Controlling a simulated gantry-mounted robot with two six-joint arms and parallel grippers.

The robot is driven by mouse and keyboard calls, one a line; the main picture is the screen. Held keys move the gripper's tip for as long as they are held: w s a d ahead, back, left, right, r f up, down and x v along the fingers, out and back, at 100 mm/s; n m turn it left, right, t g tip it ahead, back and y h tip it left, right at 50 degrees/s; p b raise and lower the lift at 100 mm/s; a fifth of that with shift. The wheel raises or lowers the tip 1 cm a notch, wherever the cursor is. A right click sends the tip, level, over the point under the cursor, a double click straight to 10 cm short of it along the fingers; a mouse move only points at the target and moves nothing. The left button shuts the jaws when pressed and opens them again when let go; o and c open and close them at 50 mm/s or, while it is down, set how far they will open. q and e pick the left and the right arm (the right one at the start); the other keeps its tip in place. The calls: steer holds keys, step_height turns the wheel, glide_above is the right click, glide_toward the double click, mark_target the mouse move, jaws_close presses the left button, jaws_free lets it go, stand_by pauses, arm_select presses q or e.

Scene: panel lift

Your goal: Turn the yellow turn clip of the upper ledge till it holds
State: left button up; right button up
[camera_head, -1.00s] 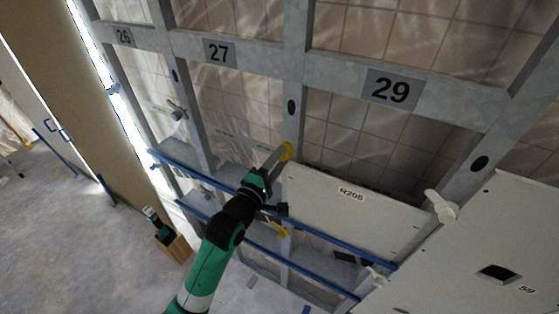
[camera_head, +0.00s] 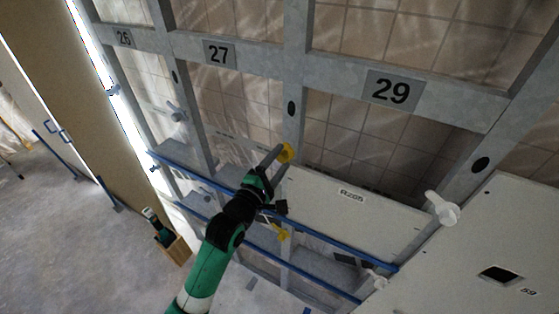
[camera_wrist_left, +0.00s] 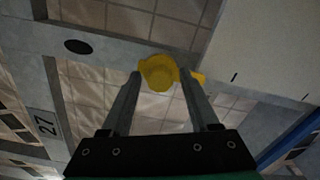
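The upper yellow turn clip (camera_head: 286,153) sits on the grey upright by the top left corner of the pale panel labelled R265 (camera_head: 345,208). In the left wrist view the clip (camera_wrist_left: 158,73) shows a round yellow body, and a smaller yellow part shows to the right, behind a fingertip. My left gripper (camera_head: 279,160) is at the clip. Its fingers (camera_wrist_left: 161,76) stand apart, one on each side of the clip's body; contact is hard to tell. A lower yellow clip (camera_head: 281,232) shows beneath my wrist. My right gripper is not in view.
Blue rails (camera_head: 325,241) run across the frame below the panel. White turn handles (camera_head: 442,208) sit on the right upright, beside another pale panel (camera_head: 470,255). Grey beams carry plates 26, 27 and 29 (camera_head: 391,90). A wooden box (camera_head: 174,250) stands on the floor at left.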

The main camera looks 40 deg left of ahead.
arm_select(q)
steer(key=shift+s, duration=0.1)
steer(key=v, duration=1.1)
steer(key=shift+s+b, duration=0.2)
steer(key=shift+b, duration=0.25)
steer(key=w+d+r+m+t+h+p, duration=0.1)
steer(key=d+r+m+t+h+p, duration=0.2)
steer(key=r, duration=1.2)
steer(key=w+d+r+m+t+p, duration=0.1)
steer(key=d+r+m+t+p, duration=0.35)
steer(key=r, duration=1.05)
steer(key=s+d+r+m+t+h, duration=0.1)
steer(key=s+d+r+m+h, duration=0.1)
steer(key=r+m, duration=0.5)
steer(key=s+d+r+m+t+h, duration=0.1)
steer(key=s+d+r+m+h, duration=0.1)
steer(key=r+m, duration=0.6)
steer(key=s+d+m, duration=0.1)
steer(key=s+m, duration=0.1)
steer(key=m, duration=0.1)
steer(key=shift+d+r, duration=0.25)
steer(key=shift+d, duration=0.1)
